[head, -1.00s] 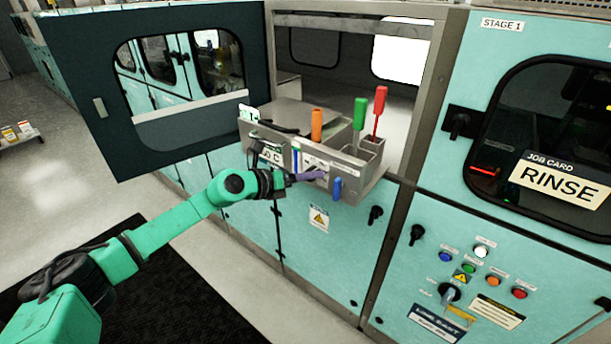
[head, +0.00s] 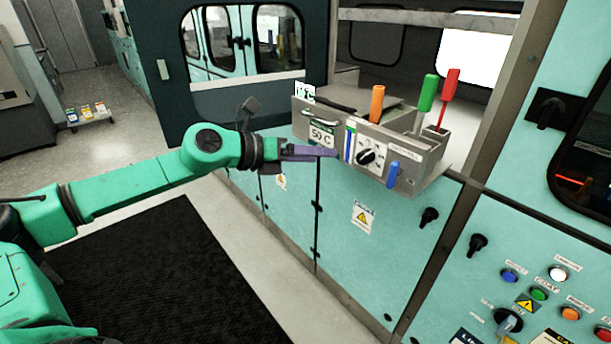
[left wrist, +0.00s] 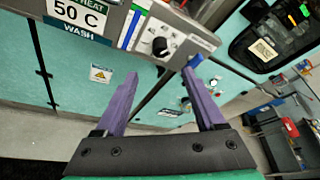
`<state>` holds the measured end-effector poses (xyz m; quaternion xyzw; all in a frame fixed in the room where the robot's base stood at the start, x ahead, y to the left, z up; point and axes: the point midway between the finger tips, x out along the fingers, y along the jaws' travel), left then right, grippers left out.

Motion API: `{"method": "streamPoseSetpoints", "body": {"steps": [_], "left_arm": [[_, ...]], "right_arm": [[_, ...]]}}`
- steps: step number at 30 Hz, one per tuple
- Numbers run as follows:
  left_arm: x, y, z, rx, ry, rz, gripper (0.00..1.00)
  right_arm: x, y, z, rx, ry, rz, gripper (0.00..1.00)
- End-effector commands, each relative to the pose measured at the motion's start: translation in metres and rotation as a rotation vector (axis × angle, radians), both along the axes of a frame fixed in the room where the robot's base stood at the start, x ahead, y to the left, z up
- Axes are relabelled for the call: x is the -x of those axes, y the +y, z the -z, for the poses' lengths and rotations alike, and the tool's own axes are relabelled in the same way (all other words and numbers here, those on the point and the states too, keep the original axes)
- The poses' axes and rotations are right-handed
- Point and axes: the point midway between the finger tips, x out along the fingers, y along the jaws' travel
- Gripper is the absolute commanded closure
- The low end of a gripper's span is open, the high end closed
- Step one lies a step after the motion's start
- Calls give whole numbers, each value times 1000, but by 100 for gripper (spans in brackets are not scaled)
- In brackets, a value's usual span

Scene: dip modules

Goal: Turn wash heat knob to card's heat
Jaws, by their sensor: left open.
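The black wash heat knob (head: 366,157) sits on a white dial plate on the front of a grey metal box. It also shows in the left wrist view (left wrist: 161,46), but its setting is too small to read surely. The heat card (head: 321,135) left of the dial reads 50 C; in the left wrist view the card (left wrist: 80,14) also shows the word WASH below. My left gripper (head: 332,153), with purple fingers, is open and empty, just left of the knob and apart from it. In the left wrist view the knob lies beyond the gap between the fingertips (left wrist: 160,73).
Orange (head: 377,101), green (head: 428,91) and red (head: 450,84) handled tools stand in the box. A blue handle (head: 393,174) projects right of the knob. A panel with coloured buttons (head: 538,294) is at lower right.

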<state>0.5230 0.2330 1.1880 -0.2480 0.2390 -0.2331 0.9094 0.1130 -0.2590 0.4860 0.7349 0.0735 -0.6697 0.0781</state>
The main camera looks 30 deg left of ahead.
Motion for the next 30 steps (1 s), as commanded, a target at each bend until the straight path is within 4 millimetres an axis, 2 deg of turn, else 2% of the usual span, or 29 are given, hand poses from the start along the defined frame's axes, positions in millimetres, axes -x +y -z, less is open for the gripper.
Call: {"method": "streamPoseSetpoints", "body": {"steps": [1, 6, 12, 23, 25, 27, 29, 30], "left_arm": [[4, 5, 12, -7, -1, -4, 29], [14, 10, 1, -3, 0, -2, 29], [16, 10, -7, 1, -1, 0, 29], [15, 11, -6, 9, 0, -4, 29], [6, 17, -4, 62, 5, -27, 29], [-16, 35, 6, 189, 22, -89, 29], [-42, 63, 28, 356, 57, -186, 29], [-58, 86, 52, 481, 89, -269, 29]], "right_arm": [[0, 0, 25, 0, 0, 0, 100], [0, 0, 43, 0, 0, 0, 100], [0, 0, 42, 0, 0, 0, 100], [0, 0, 42, 0, 0, 0, 100], [0, 0, 42, 0, 0, 0, 100], [0, 0, 42, 0, 0, 0, 100], [0, -1, 42, 1, 0, -1, 100], [0, -1, 42, 1, 0, -1, 100]]}}
